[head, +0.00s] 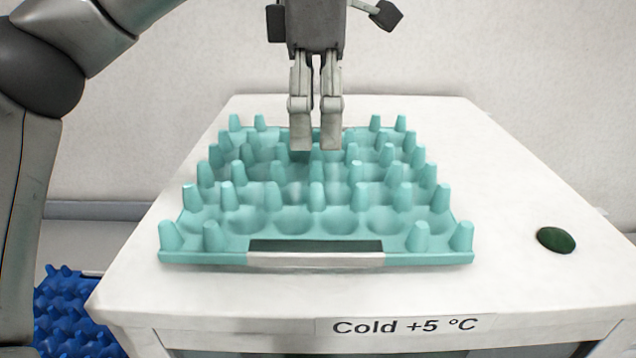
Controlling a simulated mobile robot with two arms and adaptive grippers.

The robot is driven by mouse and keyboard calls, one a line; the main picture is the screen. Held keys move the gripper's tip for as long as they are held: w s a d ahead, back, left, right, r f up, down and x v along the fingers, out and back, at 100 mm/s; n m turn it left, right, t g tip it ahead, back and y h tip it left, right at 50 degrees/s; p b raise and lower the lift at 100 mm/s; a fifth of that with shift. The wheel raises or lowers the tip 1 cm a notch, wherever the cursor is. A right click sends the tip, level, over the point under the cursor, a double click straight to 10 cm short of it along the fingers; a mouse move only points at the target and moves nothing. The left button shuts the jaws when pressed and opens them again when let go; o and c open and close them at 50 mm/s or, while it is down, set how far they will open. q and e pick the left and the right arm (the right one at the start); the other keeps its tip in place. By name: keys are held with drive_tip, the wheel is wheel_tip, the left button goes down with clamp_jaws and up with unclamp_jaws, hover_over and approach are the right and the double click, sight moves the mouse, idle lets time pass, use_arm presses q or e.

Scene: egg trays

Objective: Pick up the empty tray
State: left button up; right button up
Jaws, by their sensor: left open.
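A teal egg tray (300,222) lies flat on the white top of a cabinet, with its cups empty of eggs. Its near edge has a dark slot and a pale strip at the middle. My left gripper (316,145) points down over the far middle part of the tray. Its two fingers are a little apart with nothing between them. I cannot tell whether the fingertips touch the tray. The gripper hides part of the tray's far edge. My right gripper is not in view.
The white cabinet top (510,250) has free room to the right of the tray. A dark green round object (556,240) sits there. Blue egg trays (75,315) stand lower at the left. A pale wall is behind.

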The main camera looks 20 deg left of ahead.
sight(316, 180)
use_arm(q)
drive_tip(key=shift+f, duration=0.65)
drive_tip(key=shift+w+f, duration=0.45)
drive_tip(key=shift+f, duration=0.1)
drive_tip(key=f, duration=0.3)
drive_tip(key=shift+s+f, duration=0.3)
drive_tip(key=shift+s, duration=0.05)
drive_tip(key=shift+f, duration=0.3)
drive_tip(key=shift+w+f, duration=0.1)
drive_tip(key=shift+f, duration=0.1)
drive_tip(key=shift+s, duration=0.2)
drive_tip(key=c, duration=1.1)
drive_tip(key=shift+f, duration=0.15)
drive_tip(key=shift+c, duration=0.9)
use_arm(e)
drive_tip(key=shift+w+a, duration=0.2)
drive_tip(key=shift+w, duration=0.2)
